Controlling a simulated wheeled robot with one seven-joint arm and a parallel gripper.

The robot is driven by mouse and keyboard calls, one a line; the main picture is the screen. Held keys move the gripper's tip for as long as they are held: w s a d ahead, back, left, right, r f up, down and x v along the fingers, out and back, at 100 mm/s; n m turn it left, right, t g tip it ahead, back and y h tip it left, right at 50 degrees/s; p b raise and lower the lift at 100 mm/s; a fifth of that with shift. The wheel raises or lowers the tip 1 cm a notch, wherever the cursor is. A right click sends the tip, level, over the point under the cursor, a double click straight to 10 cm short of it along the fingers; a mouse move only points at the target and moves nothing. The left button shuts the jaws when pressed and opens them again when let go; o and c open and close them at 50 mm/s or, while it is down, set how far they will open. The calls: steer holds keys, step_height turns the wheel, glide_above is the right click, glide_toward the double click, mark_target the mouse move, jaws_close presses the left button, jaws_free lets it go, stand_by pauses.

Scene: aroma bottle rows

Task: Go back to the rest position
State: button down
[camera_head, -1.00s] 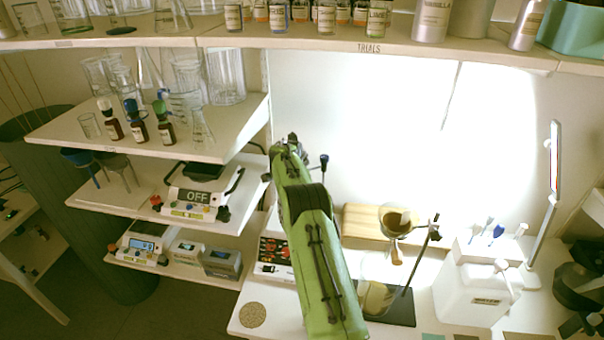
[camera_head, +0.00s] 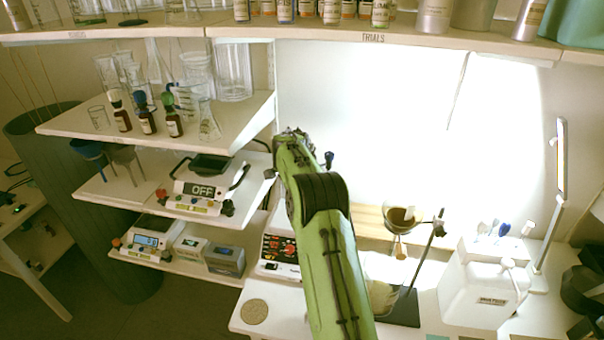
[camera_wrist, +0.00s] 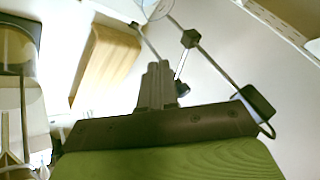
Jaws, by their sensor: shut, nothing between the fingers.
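My gripper shows in the wrist view (camera_wrist: 157,85), its dark fingers pressed together with nothing between them. In the head view my green arm reaches up from the bottom middle, and its far end (camera_head: 293,140) is in front of the wall, right of the left-hand shelves. The fingers cannot be made out clearly there. The gripper touches no bottle that I can see.
Three small brown bottles (camera_head: 146,118) stand on the left shelf (camera_head: 215,140) among glassware. A row of bottles stands on the top shelf (camera_head: 450,42). On the bench are a stand (camera_head: 432,245) with a glass funnel (camera_head: 400,220), and a white box (camera_head: 483,292). Open wall space lies right of my arm.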

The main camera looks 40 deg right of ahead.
steer(key=s+a+r+n+t+y, duration=0.1)
steer(key=s+a+r+n, duration=0.3)
steer(key=s+a+r, duration=0.5)
steer(key=s+a+r+n+y, duration=0.1)
steer(key=s+a+r+n, duration=0.5)
steer(key=a, duration=0.5)
steer(key=s+a+f+n+y, duration=0.1)
steer(key=s+a+f+n, duration=0.1)
steer(key=s, duration=0.6)
steer(key=s+a+f+n+y, duration=0.1)
steer(key=s+a+f+n, duration=0.1)
steer(key=s+a, duration=0.3)
steer(key=s+a+f+n+y+b, duration=0.1)
steer(key=s+a+n, duration=0.3)
steer(key=s, duration=0.8)
steer(key=shift+f+g, duration=0.3)
steer(key=shift+f, duration=0.1)
steer(key=shift+s+a, duration=0.1)
steer(key=shift+s, duration=0.1)
